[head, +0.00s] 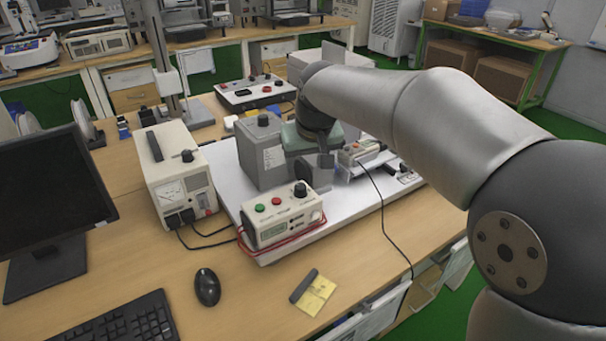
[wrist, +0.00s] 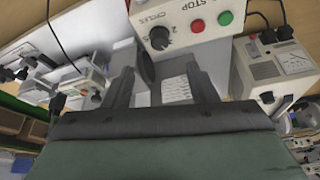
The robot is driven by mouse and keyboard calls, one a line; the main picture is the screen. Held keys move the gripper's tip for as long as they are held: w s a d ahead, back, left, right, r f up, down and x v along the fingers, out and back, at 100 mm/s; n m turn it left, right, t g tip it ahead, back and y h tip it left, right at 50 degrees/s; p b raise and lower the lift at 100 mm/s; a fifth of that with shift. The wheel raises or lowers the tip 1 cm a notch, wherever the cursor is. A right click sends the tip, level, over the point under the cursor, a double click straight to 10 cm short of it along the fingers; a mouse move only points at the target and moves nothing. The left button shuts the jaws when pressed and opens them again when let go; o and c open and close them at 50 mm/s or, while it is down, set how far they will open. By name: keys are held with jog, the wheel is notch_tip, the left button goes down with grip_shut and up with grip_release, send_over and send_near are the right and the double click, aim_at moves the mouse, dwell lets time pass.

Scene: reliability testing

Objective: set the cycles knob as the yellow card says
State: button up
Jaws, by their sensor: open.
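The control box (head: 282,218) stands at the front of the white board. It has a green button, a red button, a small display and a black knob (head: 300,190). In the wrist view the black knob (wrist: 160,38) sits beside the printed word CYCLES; a "2" shows near it, but its exact setting is unclear. The yellow card (head: 318,297) lies on the desk in front, partly under a dark bar-shaped object; its writing is too small to read.
A grey box (head: 262,155) with a knob on top stands left of my gripper. A power supply (head: 178,178) stands further left, its cables on the desk. A small device (head: 358,155) is to the right. The mouse (head: 207,287) and keyboard lie in front.

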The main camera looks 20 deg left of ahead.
jog(key=v, duration=0.7)
jog(key=shift+s+d+r, duration=0.1)
jog(key=shift+s+r, duration=0.05)
jog(key=s+d+f+m+g+h+p, duration=0.1)
jog(key=s+d+f+p, duration=0.15)
jog(key=d, duration=0.45)
jog(key=s+d+f+m+p, duration=0.1)
jog(key=s+d+m, duration=0.1)
jog(key=s+d, duration=0.35)
jog(key=s+d+f+m+g+h+p, duration=0.1)
jog(key=s+d+f+p, duration=0.1)
jog(key=d, duration=0.6)
jog(key=s+d+f+m+p, duration=0.1)
jog(key=s+d+f, duration=0.2)
jog(key=s, duration=0.3)
jog(key=s+d+f+m+g+p, duration=0.1)
jog(key=s+d+f, duration=0.2)
jog(key=s+d, duration=0.2)
jog(key=shift+s+f, duration=0.25)
jog(key=shift+s, duration=0.65)
jog(key=shift+d, duration=0.15)
